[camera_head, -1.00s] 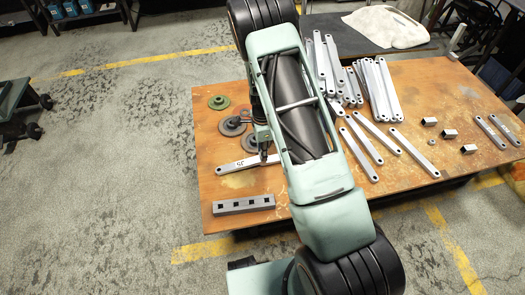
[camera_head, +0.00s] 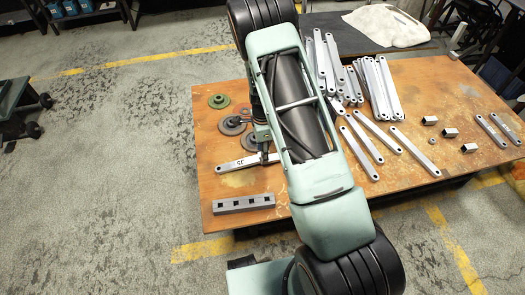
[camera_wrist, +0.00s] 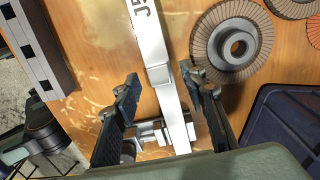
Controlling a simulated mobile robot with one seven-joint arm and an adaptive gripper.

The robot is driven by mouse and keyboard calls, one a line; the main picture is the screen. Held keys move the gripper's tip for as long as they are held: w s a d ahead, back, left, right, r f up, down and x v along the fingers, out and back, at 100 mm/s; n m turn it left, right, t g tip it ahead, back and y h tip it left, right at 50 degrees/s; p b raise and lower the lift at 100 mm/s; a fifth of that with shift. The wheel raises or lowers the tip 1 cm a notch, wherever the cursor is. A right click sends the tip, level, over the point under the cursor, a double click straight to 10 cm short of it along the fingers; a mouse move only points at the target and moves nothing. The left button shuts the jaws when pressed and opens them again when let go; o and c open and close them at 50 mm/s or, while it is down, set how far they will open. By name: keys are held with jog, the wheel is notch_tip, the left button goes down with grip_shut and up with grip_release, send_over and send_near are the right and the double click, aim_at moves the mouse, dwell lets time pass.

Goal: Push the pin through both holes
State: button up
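A pale metal bar marked "J5" lies on the table; it shows in the head view (camera_head: 240,165) and in the wrist view (camera_wrist: 150,40). My gripper (camera_wrist: 162,78) is open, with one black finger on each side of the bar. The left fingertip looks apart from the bar; the right one is close to it, and I cannot tell if it touches. A short metal pin-like part (camera_wrist: 150,134) lies across the bar's near end, between the fingers. The holes, and how deep the pin sits in them, are hidden. In the head view my arm covers most of the gripper.
A grey block with square holes (camera_head: 244,204) lies at the table's front left edge. Abrasive discs (camera_head: 232,126) lie behind the bar. Many loose metal bars (camera_head: 378,90) lie to the right of my arm. A dark blue tray (camera_wrist: 280,125) is at right in the wrist view.

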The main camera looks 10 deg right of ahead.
jog(key=shift+r, duration=0.1)
notch_tip(320, 180, up, 12)
dwell(0.5)
dwell(0.4)
